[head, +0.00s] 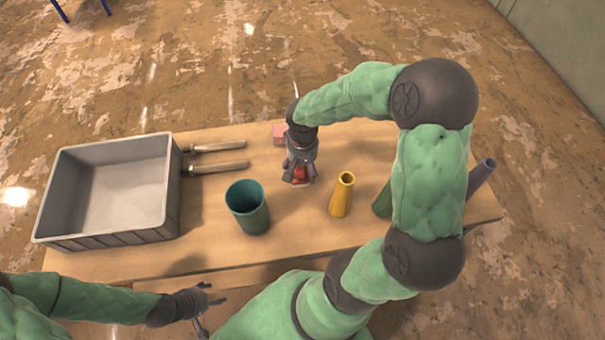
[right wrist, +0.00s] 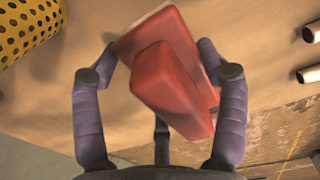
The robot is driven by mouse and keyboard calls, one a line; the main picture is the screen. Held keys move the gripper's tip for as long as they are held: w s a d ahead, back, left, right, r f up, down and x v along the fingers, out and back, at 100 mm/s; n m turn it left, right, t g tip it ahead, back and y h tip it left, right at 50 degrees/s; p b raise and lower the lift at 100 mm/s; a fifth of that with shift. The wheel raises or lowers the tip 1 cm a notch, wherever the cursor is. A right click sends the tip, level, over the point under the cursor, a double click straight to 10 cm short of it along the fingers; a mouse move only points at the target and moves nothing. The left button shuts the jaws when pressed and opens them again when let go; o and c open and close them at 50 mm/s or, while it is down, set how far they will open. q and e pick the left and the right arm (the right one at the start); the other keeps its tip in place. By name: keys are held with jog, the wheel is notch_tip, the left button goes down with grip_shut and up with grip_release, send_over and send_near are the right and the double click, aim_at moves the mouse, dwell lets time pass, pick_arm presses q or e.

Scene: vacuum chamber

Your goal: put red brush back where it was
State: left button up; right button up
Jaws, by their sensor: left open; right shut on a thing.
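The red brush (right wrist: 165,75) is in the right wrist view, a red block with a raised grip and a pale strip along its top edge. My right gripper (head: 299,178) is shut on it, with fingers on both sides. In the head view the brush (head: 300,173) is mostly hidden by the fingers, above or on the table between the teal cup and the yellow vase. I cannot tell whether it touches the table. My left gripper (head: 207,304) is open and empty in front of the table's front edge.
A teal cup (head: 248,208), yellow vase (head: 342,195), green vase (head: 382,203) and purple vase (head: 482,173) stand on the wooden table (head: 300,225). A pink block (head: 279,133) lies behind my right gripper.

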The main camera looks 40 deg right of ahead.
jog(key=shift+w+d+f, duration=0.15)
jog(key=shift+d+f, duration=0.05)
jog(key=shift+f, duration=0.2)
jog(key=shift+w+d+f+b, duration=0.1)
jog(key=shift+f+b, duration=0.25)
jog(key=shift+f, duration=0.5)
jog(key=shift+w+d+f+b, duration=0.1)
jog(key=shift+f+b, duration=0.2)
jog(key=shift+f, duration=0.5)
jog(key=shift+f, duration=0.1)
jog(key=shift+f, duration=0.1)
jog(key=o, duration=1.3)
jog(key=shift+a, duration=0.1)
